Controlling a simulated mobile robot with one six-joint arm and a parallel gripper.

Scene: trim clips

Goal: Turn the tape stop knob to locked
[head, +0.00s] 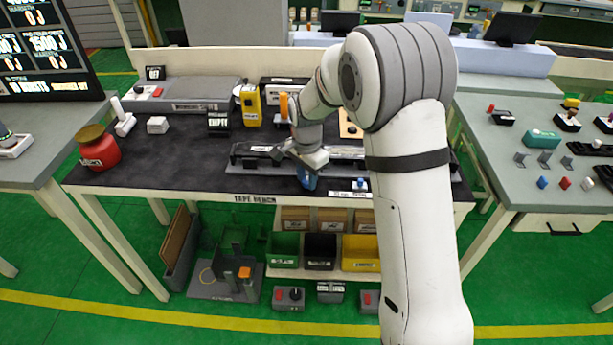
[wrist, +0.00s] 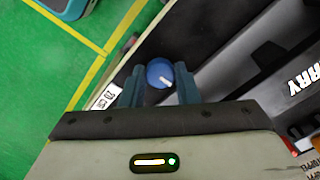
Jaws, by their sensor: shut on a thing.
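In the head view my gripper (head: 307,178) reaches down at the front edge of the black-topped tape bench (head: 190,172). There the fingers and the wrist mostly hide the knob. A white label (wrist: 104,97) lies left of the fingers in the wrist view; I cannot read which setting the pointer stands at.
A long dark and grey fixture (head: 250,158) lies behind my gripper. A small blue piece (head: 360,184) sits to the right at the bench edge. A red jar (head: 97,146) stands at far left, and a yellow device (head: 250,105) further back. The bench's left front is clear.

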